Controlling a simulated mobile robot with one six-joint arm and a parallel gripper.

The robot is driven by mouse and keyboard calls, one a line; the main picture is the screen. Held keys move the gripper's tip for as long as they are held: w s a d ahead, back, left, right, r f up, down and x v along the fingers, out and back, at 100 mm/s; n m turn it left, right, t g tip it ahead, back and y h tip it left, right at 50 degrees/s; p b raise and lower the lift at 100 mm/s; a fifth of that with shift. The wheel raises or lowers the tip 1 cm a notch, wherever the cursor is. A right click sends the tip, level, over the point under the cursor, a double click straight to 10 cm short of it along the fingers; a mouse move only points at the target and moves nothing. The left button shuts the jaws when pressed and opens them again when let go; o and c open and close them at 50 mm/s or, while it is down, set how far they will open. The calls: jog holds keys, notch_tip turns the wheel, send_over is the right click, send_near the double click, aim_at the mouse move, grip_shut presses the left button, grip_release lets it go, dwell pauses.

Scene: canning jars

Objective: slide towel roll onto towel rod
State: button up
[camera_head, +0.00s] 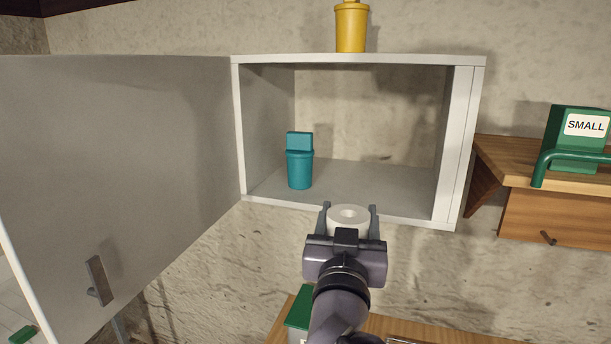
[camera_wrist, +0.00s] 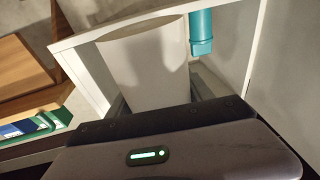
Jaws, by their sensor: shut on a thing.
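The white towel roll (camera_head: 349,219) is upright between the fingers of my gripper (camera_head: 349,208), with its round centre hole facing up. My gripper is shut on it, in front of the open cabinet's lower front edge. In the wrist view the roll (camera_wrist: 145,65) shows as a large pale cylinder just beyond the gripper body. I cannot make out a towel rod in either view.
A white cabinet (camera_head: 458,150) stands open, its door (camera_head: 120,150) swung left. Inside is a teal canister (camera_head: 299,170); a yellow canister (camera_head: 350,28) stands on top. At right, a wooden shelf (camera_head: 490,160) carries a green "SMALL" block (camera_head: 570,158) beside a green bar (camera_head: 538,172).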

jog(key=w+d+f+y+b, duration=0.1)
jog(key=f+b, duration=0.4)
jog(key=f, duration=0.8)
jog(key=w+d+f+n+y+b, duration=0.1)
jog(key=w+d+f+b, duration=0.2)
jog(key=f, duration=1)
jog(key=w+d+f+n+y+b, duration=0.1)
jog(key=w+d+f+b, duration=0.1)
jog(key=f+b, duration=0.6)
notch_tip(320, 180, down, 6)
jog(key=shift+d+r, duration=0.1)
jog(key=shift+d, duration=0.3)
jog(key=shift+s, duration=0.1)
